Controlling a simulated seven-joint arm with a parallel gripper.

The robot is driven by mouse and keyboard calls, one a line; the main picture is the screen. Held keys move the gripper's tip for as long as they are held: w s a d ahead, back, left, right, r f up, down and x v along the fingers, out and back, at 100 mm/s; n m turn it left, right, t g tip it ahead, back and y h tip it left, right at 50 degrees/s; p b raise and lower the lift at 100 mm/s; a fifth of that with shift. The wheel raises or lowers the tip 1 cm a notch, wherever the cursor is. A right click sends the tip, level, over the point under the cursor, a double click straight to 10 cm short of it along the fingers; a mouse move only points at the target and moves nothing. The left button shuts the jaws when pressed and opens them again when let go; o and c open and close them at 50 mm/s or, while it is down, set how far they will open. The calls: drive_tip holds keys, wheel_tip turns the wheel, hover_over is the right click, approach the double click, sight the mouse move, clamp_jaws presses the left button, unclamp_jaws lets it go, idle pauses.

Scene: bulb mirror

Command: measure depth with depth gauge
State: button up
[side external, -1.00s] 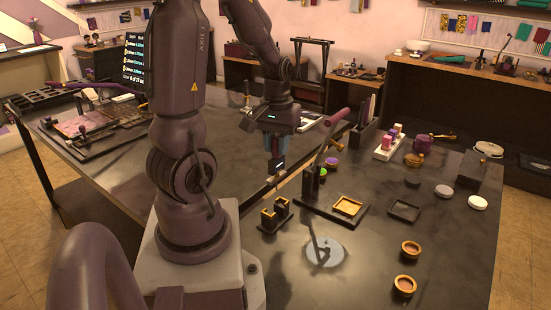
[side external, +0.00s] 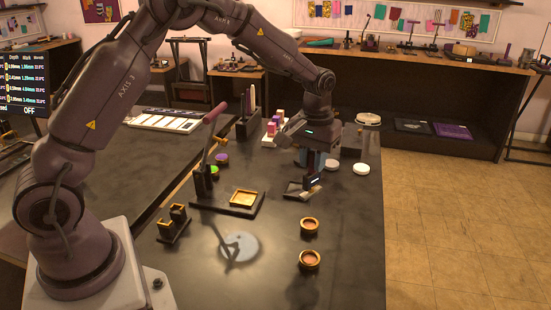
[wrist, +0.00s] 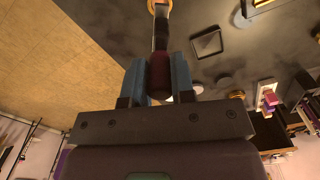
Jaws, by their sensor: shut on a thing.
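The depth gauge (side external: 314,181) is a dark body with a small lit display and a pale lower part. My gripper (side external: 316,160) is shut on it and holds it over the right half of the dark table, in front of the black square tray (side external: 292,189). In the wrist view the gauge (wrist: 160,72) is a maroon handle between the blue fingers of my gripper (wrist: 158,62), with its thin end reaching toward an orange ring at the top edge. Two orange-rimmed cups (side external: 309,226) (side external: 309,260) stand nearer the camera. Whether the tip touches anything cannot be told.
A lever press (side external: 228,197) with a gold square recess stands left of the gauge. A two-post holder (side external: 174,224) and a grey disc (side external: 240,248) lie nearer. A monitor (side external: 22,85) shows depth rows and "OFF".

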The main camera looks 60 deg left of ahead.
sight(312, 190)
drive_tip(key=shift+w+r, duration=0.35)
drive_tip(key=shift+r, duration=0.05)
drive_tip(key=shift+s+n, duration=0.1)
drive_tip(key=shift+n, duration=0.2)
drive_tip(key=shift+f, duration=2.95)
drive_tip(key=shift+f, duration=2.05)
drive_tip(key=shift+r, duration=3.05)
